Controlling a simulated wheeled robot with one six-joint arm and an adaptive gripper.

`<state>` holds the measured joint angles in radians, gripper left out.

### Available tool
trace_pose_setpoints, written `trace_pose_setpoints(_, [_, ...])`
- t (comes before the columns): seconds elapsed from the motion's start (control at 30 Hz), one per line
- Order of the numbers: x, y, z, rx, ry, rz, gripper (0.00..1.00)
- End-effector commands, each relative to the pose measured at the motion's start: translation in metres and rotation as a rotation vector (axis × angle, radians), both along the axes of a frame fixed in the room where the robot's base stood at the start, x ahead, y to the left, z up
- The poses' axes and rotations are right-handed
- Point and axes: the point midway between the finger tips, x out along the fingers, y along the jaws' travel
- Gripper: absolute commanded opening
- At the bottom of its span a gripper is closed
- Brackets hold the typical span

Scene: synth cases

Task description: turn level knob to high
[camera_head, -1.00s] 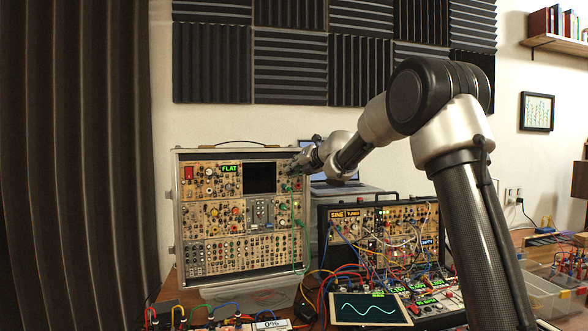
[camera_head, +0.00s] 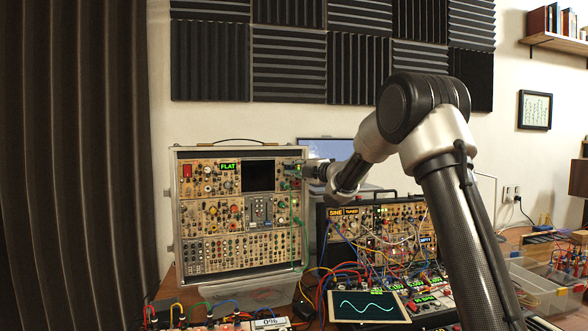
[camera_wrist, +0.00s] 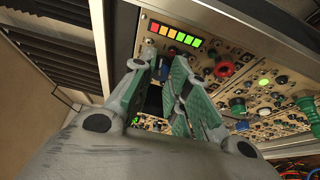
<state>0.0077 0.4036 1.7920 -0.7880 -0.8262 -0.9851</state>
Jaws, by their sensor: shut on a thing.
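My gripper (camera_head: 298,168) is at the upper right corner of the tan synth case (camera_head: 188,262). In the wrist view my gripper (camera_wrist: 164,68) has its green-padded fingers closed in on a small control at the panel, which I take to be the level knob. The fingers hide most of that knob, so its pointer cannot be read. A lit bar of yellow, orange, red and green segments (camera_wrist: 176,34) is just beyond the fingertips. A green FLAT readout (camera_head: 228,167) is on the case's upper left.
A red knob (camera_wrist: 225,69), a green knob (camera_wrist: 237,105) and green cable plugs (camera_wrist: 304,101) crowd the right of my fingers. A second, heavily cabled case (camera_head: 347,226) stands to the right. A screen with a sine wave (camera_head: 367,306) lies in front.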

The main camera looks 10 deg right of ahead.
Motion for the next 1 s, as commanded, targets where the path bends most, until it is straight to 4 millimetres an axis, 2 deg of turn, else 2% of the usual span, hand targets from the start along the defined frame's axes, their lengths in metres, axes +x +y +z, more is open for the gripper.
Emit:
trace_pose_setpoints(0.6, [0.0001,0.0013,-0.0077,0.578,0.084,-0.003,0.00])
trace_pose_setpoints(1.0, [-0.0003,0.0038,-0.0107,0.886,0.128,-0.004,0.00])
